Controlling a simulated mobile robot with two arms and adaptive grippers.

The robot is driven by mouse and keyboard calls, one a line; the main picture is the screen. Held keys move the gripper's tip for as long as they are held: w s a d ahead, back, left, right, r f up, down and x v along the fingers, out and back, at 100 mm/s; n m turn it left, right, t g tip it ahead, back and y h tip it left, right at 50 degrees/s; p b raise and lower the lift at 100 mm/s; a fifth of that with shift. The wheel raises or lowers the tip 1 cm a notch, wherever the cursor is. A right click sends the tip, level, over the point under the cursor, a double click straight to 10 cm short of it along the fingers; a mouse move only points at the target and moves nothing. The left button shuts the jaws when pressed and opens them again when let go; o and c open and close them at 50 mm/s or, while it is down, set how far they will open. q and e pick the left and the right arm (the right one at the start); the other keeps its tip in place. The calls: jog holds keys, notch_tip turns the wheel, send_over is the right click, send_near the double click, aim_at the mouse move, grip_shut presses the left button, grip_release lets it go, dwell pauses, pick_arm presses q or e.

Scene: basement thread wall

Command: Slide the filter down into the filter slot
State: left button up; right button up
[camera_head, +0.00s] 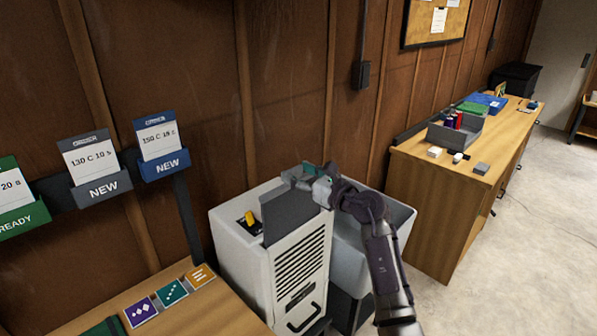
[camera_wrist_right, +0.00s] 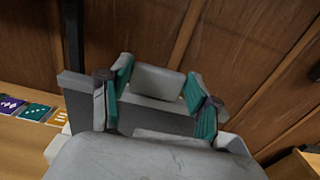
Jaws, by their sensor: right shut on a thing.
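The filter (camera_head: 289,214) is a flat dark grey panel standing upright at the top of a pale grey machine (camera_head: 302,262) with a louvred front. My right gripper (camera_head: 311,175) is shut on the filter's upper edge, above the machine. In the right wrist view, the teal fingers of my right gripper (camera_wrist_right: 160,90) straddle the grey filter (camera_wrist_right: 82,97), which extends to the left past them. The filter's lower edge meets the machine's top; the slot opening is hidden, and I cannot tell how deep the filter sits. My left gripper is in neither view.
A yellow lever (camera_head: 249,217) stands in the machine's left recess. A pale open bin (camera_head: 345,258) adjoins its right side. A wooden bench (camera_head: 200,310) with coloured cards is at front left. Another wooden bench (camera_head: 425,205) with small items stands right. The wall is close behind.

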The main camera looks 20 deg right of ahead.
aim_at(296, 200)
jog(key=shift+f+b, duration=2)
jog(key=shift+f, duration=1)
jog(key=shift+f+b, duration=1.1)
jog(key=shift+f, duration=0.25)
jog(key=o, duration=1.1)
jog(key=shift+o, duration=0.2)
jog(key=shift+s+d, duration=0.1)
jog(key=v, duration=1.1)
jog(key=shift+s+d, duration=0.2)
jog(key=shift+s, duration=0.1)
